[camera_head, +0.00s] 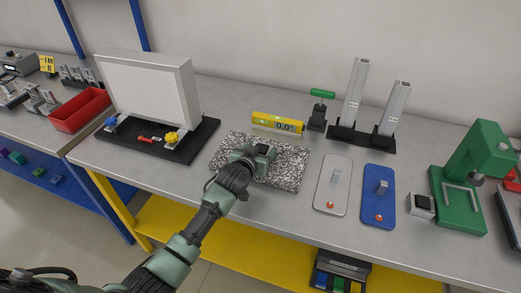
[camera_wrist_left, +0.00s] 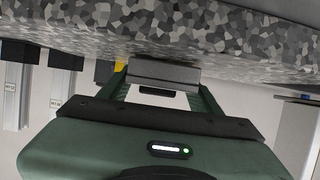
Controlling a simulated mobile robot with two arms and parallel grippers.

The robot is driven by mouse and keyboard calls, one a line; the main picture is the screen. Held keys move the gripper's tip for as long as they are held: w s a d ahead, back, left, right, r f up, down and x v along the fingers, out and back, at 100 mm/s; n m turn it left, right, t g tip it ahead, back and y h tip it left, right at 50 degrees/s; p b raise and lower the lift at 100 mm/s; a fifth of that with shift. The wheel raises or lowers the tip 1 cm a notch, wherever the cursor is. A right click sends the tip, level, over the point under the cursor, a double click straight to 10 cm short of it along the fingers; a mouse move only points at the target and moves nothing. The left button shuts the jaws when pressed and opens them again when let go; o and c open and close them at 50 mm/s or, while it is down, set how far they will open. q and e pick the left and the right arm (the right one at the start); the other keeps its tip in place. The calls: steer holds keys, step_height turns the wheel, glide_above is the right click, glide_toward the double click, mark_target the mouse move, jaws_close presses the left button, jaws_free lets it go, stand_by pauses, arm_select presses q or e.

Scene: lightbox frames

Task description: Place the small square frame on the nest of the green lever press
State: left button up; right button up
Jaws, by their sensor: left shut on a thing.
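My left gripper (camera_head: 262,149) is low over the speckled granite slab (camera_head: 287,170), and its fingers are shut on a small grey piece (camera_wrist_left: 165,73). The piece appears nearly edge-on between the fingertips in the left wrist view, close to the slab; it looks like the small square frame, but its full outline is hidden. I cannot tell whether it touches the slab. The green lever press (camera_head: 483,150) stands at the right, with a light angular outline, apparently the nest (camera_head: 461,196), on its base. My right gripper is not in view.
Between slab and press lie a white plate (camera_head: 331,198), a blue plate (camera_head: 372,208) and a small white-and-black block (camera_head: 421,205). A yellow level (camera_head: 277,124) and two grey uprights (camera_head: 356,92) stand behind. A lightbox (camera_head: 150,88) and a red bin (camera_head: 80,110) are left.

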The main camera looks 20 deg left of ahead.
arm_select(q)
steer(key=shift+f, duration=0.1)
steer(key=o, duration=1.7)
